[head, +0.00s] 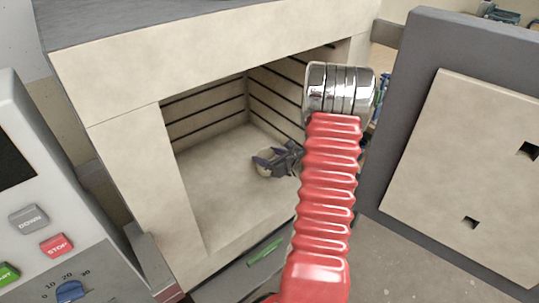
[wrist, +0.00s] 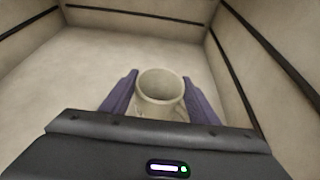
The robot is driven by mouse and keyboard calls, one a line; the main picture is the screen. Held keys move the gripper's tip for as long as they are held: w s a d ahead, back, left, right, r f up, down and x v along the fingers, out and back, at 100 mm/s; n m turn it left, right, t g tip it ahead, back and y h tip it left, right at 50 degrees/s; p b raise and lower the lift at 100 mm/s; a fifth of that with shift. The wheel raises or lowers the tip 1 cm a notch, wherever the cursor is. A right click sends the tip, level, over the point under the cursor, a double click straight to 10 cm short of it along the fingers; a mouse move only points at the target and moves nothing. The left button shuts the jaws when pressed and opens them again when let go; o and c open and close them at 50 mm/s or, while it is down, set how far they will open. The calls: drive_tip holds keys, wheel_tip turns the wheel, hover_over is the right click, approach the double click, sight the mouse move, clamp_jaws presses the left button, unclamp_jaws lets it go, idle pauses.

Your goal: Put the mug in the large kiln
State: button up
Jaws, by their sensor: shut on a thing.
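The mug (wrist: 160,88) is cream-coloured and sits between the two purple fingers of my gripper (wrist: 160,100) in the wrist view. In the head view my gripper (head: 278,158) is inside the large kiln (head: 200,200), low over its floor, and is shut on the mug (head: 264,165). The mug looks upright. I cannot tell whether its base touches the kiln floor. My red arm covers the right part of the kiln opening in the head view.
The kiln door (head: 460,150) stands open on the right. A control panel (head: 50,220) with buttons and a blue dial is on the left. Kiln walls with dark grooves surround my gripper. The kiln floor to the left and behind the mug is clear.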

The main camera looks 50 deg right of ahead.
drive_tip(key=shift+f, duration=0.1)
drive_tip(key=o, duration=1.7)
drive_tip(key=shift+c, duration=0.2)
drive_tip(key=v, duration=1.2)
